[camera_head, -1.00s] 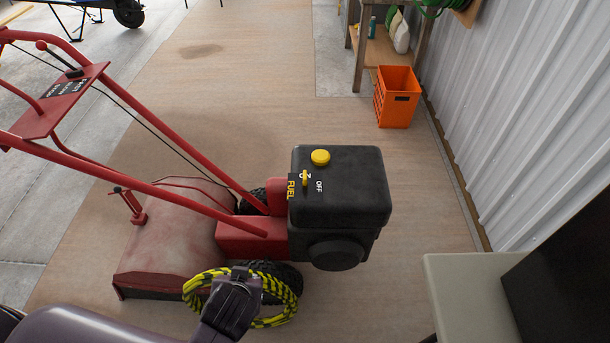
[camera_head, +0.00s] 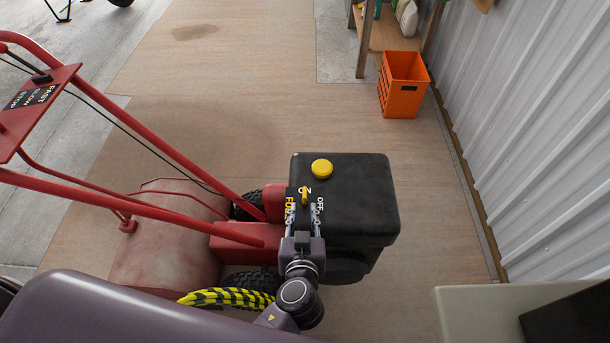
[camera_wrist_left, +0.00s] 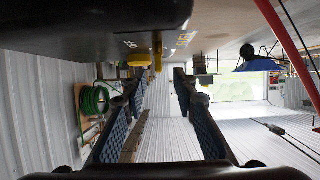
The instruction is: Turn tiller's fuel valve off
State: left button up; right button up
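The red tiller has a black engine box (camera_head: 358,200) with a yellow cap (camera_head: 321,169) on top. The small yellow fuel valve lever (camera_head: 305,195) sits near the box's left edge, at the partly covered ON mark, with OFF to its right and FUEL to its left. My left gripper (camera_head: 303,210) is open, its fingers apart at the near side of the lever, over the FUEL and OFF lettering. In the left wrist view the lever (camera_wrist_left: 158,53) appears above and between the spread fingers (camera_wrist_left: 158,88); I see no grip on it. My right gripper is out of view.
The tiller's red handlebars (camera_head: 150,130) stretch to the left. An orange crate (camera_head: 403,92) stands near the corrugated wall (camera_head: 535,110). A pale surface (camera_head: 480,310) is at lower right.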

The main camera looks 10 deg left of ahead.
aim_at(304, 199)
pick_arm(q)
jog(key=shift+w, duration=0.8)
jog(key=p+x, duration=0.1)
jog(key=x, duration=0.2)
jog(key=shift+w, duration=0.1)
jog(key=shift+x, duration=1.15)
jog(key=shift+w+a+f, duration=0.1)
jog(key=shift+w+f, duration=0.25)
grip_shut()
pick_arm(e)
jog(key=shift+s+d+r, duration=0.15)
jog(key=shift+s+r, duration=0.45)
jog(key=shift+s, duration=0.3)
